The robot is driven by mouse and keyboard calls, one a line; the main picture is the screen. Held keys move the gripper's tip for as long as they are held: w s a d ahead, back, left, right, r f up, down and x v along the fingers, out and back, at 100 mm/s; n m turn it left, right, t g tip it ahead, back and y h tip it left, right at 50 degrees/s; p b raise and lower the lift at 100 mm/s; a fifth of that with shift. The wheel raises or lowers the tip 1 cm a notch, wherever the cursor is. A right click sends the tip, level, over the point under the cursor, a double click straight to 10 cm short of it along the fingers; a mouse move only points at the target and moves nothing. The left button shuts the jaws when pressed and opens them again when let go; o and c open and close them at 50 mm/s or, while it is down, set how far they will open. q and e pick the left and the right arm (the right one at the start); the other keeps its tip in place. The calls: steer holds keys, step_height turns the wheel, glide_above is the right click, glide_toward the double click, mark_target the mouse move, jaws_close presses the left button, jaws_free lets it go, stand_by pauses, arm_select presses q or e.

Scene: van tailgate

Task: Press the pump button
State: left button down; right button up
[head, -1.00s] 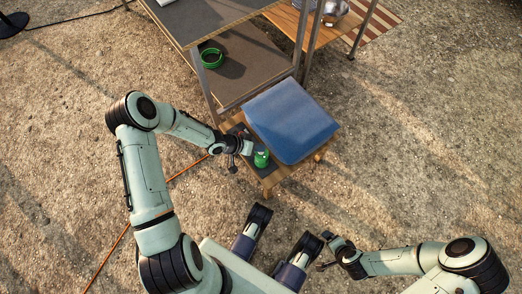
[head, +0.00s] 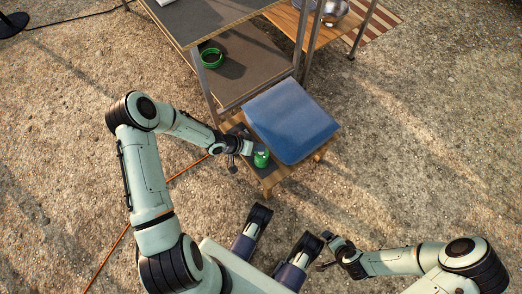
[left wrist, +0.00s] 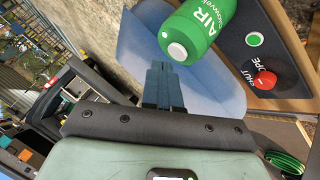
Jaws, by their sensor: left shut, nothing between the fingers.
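In the left wrist view, a dark panel carries a green round button (left wrist: 254,39) in a pale ring and a red knob (left wrist: 265,78) marked SHUT and OPE. A green bottle (left wrist: 202,28) marked AIR, with a white end, stands beside the panel; it also shows in the head view (head: 261,159). My left gripper (left wrist: 162,68) is shut and empty, its fingertips close to the bottle's white end and apart from the button. In the head view, my left gripper (head: 246,148) is at the low wooden stand's left side. My right gripper (head: 326,252) is small and dark, clear of the stand.
A blue slab (head: 290,121) covers most of the low wooden stand (head: 281,176). A taller grey shelf (head: 245,75) with a green ring (head: 212,58) stands behind. An orange cable (head: 188,170) runs along the gravel. Ground to the right is clear.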

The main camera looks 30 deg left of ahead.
arm_select(q)
steer(key=shift+f, duration=0.1)
steer(key=shift+f, duration=0.4)
steer(key=shift+f, duration=0.15)
stand_by(0.6)
steer(key=shift+r+p, duration=0.5)
steer(key=shift+r, duration=0.15)
steer(key=shift+r, duration=0.1)
step_height(320, 180, up, 6)
steer(key=p, duration=0.5)
